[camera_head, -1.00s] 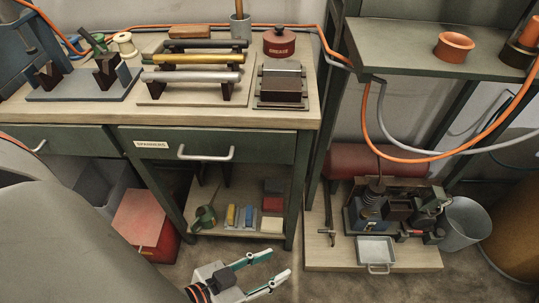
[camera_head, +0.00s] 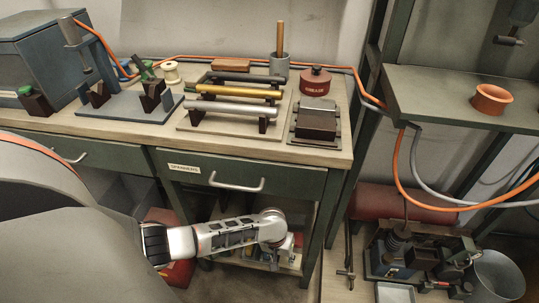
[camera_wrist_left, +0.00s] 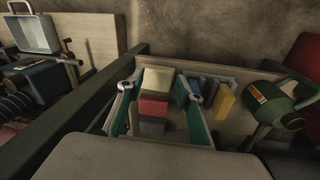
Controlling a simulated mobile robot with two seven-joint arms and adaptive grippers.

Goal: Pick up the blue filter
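Blue upright blocks, which I take for the blue filter (camera_wrist_left: 209,90), stand on the lower shelf in the left wrist view, left of a yellow one (camera_wrist_left: 224,101). The right finger partly covers the leftmost blue one. My left gripper (camera_wrist_left: 153,90) is open, with teal-lined fingers spread apart. Between the fingers I see a cream block (camera_wrist_left: 156,79) and a red block (camera_wrist_left: 153,105); I see no grip on either. In the head view my left arm reaches under the bench, and the gripper (camera_head: 287,247) is partly hidden by the wrist. My right gripper is not in view.
A green can (camera_wrist_left: 278,101) stands right of the yellow block. The bench's drawer (camera_head: 235,183) hangs above my left wrist. A dark bench leg (camera_head: 317,240) stands right of the gripper. A machine (camera_head: 415,255) sits on a low platform beyond.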

